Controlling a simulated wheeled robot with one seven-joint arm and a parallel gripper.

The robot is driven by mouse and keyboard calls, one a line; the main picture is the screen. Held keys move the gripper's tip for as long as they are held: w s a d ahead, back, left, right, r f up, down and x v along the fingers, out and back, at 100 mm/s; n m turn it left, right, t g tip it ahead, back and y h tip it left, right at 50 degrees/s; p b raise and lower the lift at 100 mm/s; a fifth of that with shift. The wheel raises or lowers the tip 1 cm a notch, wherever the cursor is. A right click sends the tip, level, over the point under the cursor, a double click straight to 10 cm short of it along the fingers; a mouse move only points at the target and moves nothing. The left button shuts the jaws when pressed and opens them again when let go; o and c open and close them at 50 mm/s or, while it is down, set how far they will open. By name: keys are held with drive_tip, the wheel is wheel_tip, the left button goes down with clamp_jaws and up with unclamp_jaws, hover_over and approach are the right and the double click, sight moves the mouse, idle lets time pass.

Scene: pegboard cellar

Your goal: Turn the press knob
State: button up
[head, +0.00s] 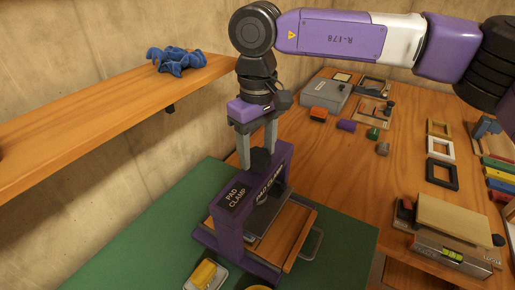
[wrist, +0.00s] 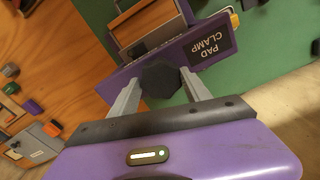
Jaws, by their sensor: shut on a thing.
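The press is a purple frame labelled "PAD CLAMP" (head: 236,195), standing on the green mat (head: 150,235). Its dark knob (head: 261,160) sits on top of the frame, and it also shows in the wrist view (wrist: 160,80) as a dark faceted knob. My gripper (head: 259,152) points down from above, with its two grey fingers on either side of the knob. In the wrist view my gripper (wrist: 163,88) is shut on the knob. Below the frame, a dark plate (head: 268,208) lies over a wooden tray (head: 304,240).
A wooden shelf (head: 90,130) with a blue crumpled thing (head: 178,60) is at the left. A grey box (head: 326,92), small coloured blocks and several frames (head: 440,150) lie on the bench behind. A dish with a yellow block (head: 204,274) stands in front of the press.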

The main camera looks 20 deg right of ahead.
sight(257, 154)
drive_tip(key=shift+w+r+n, duration=0.1)
drive_tip(key=shift+r+n, duration=0.05)
drive_tip(key=shift+n, duration=1.35)
drive_tip(key=o, duration=1.4)
drive_tip(key=shift+r, duration=3.85)
